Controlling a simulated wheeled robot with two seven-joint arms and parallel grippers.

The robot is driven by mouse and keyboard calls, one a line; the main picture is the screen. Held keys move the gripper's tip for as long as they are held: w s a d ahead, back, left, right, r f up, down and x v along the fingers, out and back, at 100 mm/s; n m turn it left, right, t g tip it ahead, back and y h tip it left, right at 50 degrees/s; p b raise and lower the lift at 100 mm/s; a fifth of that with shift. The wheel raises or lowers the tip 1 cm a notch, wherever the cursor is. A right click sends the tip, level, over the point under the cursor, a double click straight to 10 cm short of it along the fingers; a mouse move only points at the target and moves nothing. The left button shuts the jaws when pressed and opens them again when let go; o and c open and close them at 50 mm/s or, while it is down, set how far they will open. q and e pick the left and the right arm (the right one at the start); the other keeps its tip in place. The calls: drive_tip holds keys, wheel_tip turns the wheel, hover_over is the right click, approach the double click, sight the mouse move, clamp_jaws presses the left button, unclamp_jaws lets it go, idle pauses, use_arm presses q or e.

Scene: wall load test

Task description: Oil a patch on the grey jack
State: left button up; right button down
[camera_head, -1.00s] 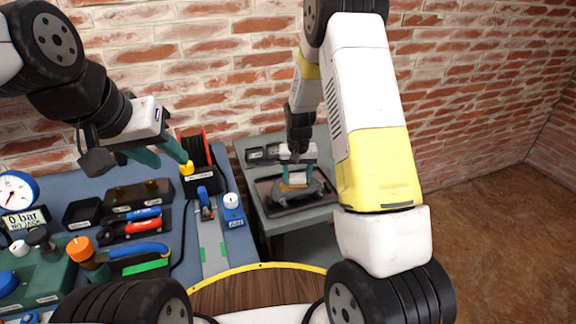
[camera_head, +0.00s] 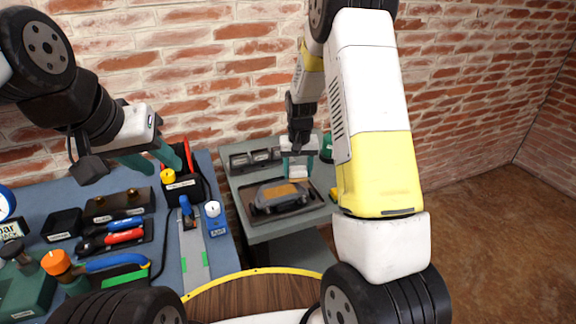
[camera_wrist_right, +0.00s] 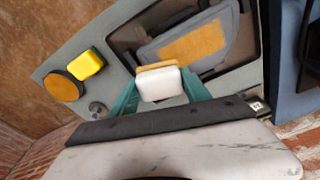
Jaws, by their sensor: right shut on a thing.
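The grey jack (camera_head: 263,206) lies in a dark tray (camera_head: 316,206) on the grey side table, with a tan-orange patch (camera_head: 281,191) on its top. The jack (camera_wrist_right: 228,60) and its patch (camera_wrist_right: 195,45) also show in the right wrist view. My right gripper (camera_head: 299,168) is shut on a white block with a tan pad face (camera_wrist_right: 160,82). It is close to the far side of the jack and appears apart from it. My left gripper (camera_head: 162,165) is open and empty over the back of the blue bench.
A yellow block (camera_wrist_right: 88,64) and an orange round thing (camera_wrist_right: 62,86) lie beside the tray. The blue bench (camera_head: 225,254) at left holds red and blue-handled tools (camera_head: 122,237) and a black caddy (camera_head: 184,189).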

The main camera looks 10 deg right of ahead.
drive_tip(key=shift+r, duration=2.1)
drive_tip(key=shift+a, duration=0.1)
